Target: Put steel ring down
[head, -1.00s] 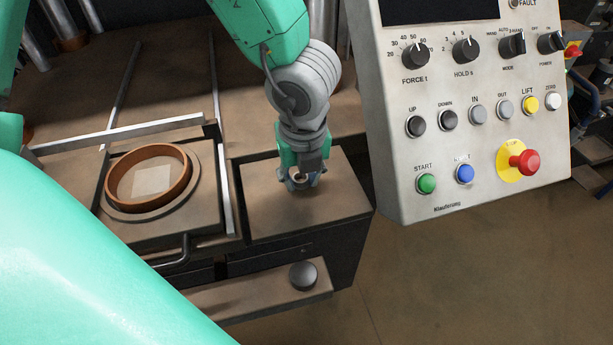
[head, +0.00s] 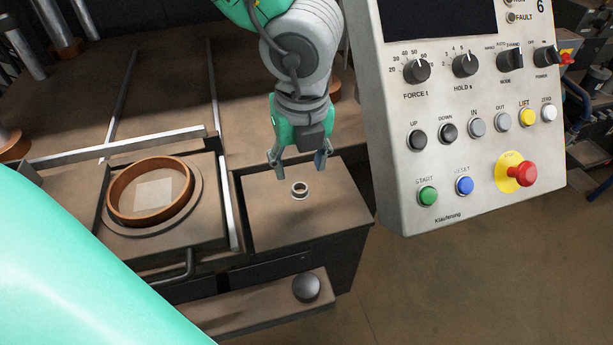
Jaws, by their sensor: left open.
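The small steel ring (head: 300,188) lies flat on the brown top of the side block (head: 280,226), right of the pressing station. My left gripper (head: 300,160) is open just above and behind the ring, its two fingers spread apart and pointing down. The fingers appear clear of the ring, with nothing between them. My right gripper does not show.
A copper-coloured round mould (head: 117,209) sits on a plate to the left, with a pale square inside. A metal rail (head: 222,170) runs between it and the block. The control panel (head: 420,210) stands close on the right. A dark knob (head: 306,287) is in front.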

